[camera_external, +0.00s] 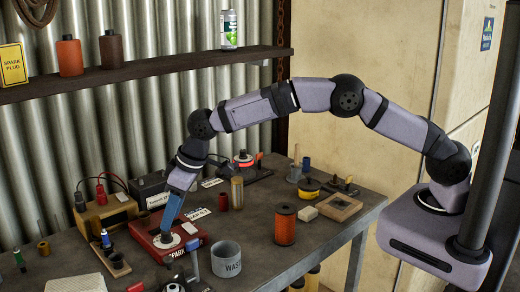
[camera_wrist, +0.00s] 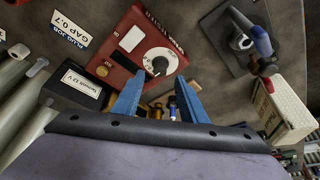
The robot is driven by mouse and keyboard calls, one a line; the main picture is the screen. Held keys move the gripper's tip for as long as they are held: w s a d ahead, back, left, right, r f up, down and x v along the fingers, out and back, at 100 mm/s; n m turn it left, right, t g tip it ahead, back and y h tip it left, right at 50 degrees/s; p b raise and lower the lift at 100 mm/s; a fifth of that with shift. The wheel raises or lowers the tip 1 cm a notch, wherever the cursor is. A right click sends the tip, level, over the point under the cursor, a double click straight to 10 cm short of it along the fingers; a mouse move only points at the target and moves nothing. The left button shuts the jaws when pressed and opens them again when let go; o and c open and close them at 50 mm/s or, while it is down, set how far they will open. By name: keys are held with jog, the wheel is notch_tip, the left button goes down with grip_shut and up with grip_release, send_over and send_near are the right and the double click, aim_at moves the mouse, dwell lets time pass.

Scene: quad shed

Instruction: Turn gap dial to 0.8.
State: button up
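A red box (camera_external: 150,228) stands on the bench with a white round dial (camera_external: 160,243) on its top. In the wrist view the red box (camera_wrist: 118,58) shows the white dial (camera_wrist: 145,58) with a black pointer knob (camera_wrist: 159,66); the scale marks are too small to read. My gripper (camera_external: 170,222) is just above the dial, pointing down. In the wrist view my gripper (camera_wrist: 162,80) has its two blue fingers spread with the knob in line between them. I cannot tell whether the fingers touch the knob. A white card (camera_wrist: 70,27) reads "PLUG JOB GAP 0.7".
A black battery box (camera_wrist: 82,87) stands beside the red box. A grey cup (camera_external: 226,260) marked waste stands to the right. A stand with a blue-handled part (camera_external: 192,250) is close in front. An orange cylinder (camera_external: 285,224) stands further right.

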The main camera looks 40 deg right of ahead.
aim_at(166, 236)
jog(key=shift+p+x, duration=0.8)
jog(key=shift+x, duration=1.4)
jog(key=shift+c, duration=0.4)
grip_shut()
